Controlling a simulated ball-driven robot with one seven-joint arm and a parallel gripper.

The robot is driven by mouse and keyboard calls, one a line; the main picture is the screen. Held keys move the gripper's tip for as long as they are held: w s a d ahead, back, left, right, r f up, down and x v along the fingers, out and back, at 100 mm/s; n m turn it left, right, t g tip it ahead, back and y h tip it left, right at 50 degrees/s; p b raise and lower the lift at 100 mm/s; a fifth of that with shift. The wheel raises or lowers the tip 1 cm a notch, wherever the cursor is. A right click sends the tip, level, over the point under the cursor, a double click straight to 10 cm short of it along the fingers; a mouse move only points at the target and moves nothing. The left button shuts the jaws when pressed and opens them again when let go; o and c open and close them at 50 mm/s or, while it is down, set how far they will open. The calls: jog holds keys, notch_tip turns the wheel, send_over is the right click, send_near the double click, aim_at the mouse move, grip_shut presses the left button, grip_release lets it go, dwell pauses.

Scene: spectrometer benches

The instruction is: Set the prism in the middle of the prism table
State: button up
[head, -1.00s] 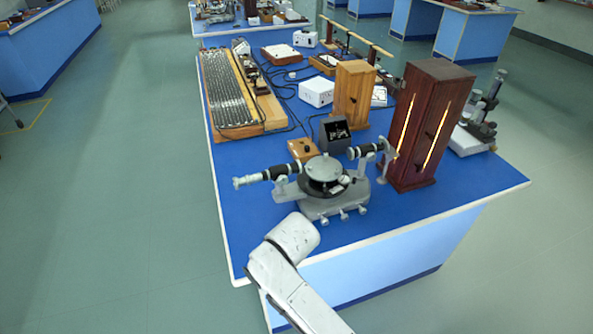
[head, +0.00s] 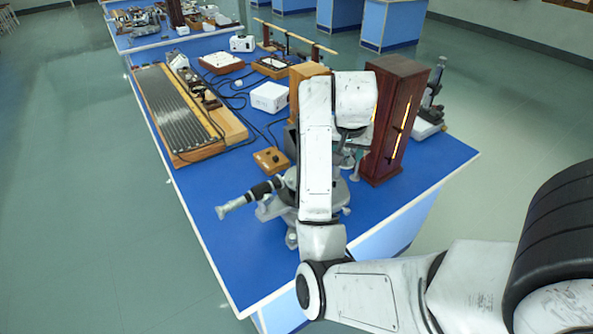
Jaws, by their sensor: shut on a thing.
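The spectrometer (head: 272,208) stands on the blue bench, with its black and grey telescope tube (head: 248,196) pointing to the left. Its round prism table is almost wholly hidden behind my white arm. My gripper (head: 351,146) shows only in part, pointing down below the wrist, over the right side of the spectrometer. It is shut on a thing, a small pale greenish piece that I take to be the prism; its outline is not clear. I cannot tell the height of the piece above the prism table.
A tall dark red wooden lamp housing (head: 393,120) with lit slits stands close to the right of my gripper. A wooden box (head: 307,72) is behind my arm. A small wooden control box (head: 271,160), cables and a white box (head: 269,97) lie farther back. The bench's front left is clear.

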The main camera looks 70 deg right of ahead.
jog(key=w+d+f+b, duration=0.1)
jog(key=w+f+b, duration=0.1)
jog(key=w, duration=0.2)
jog(key=w+d+f+b, duration=0.1)
jog(key=w+f+b, duration=0.1)
jog(key=w+f, duration=0.1)
jog(key=w+d+f+b, duration=0.1)
jog(key=w+f+b, duration=0.1)
jog(key=w+f, duration=0.1)
jog(key=shift+w+f, duration=0.2)
jog(key=shift+w, duration=0.7)
jog(key=shift+w+d+f, duration=0.15)
jog(key=shift+w+f, duration=0.2)
jog(key=shift+f, duration=0.1)
jog(key=shift+w+f+p, duration=0.1)
jog(key=shift+f+p, duration=0.2)
jog(key=shift+f, duration=1.4)
jog(key=shift+f, duration=0.15)
jog(key=o, duration=0.8)
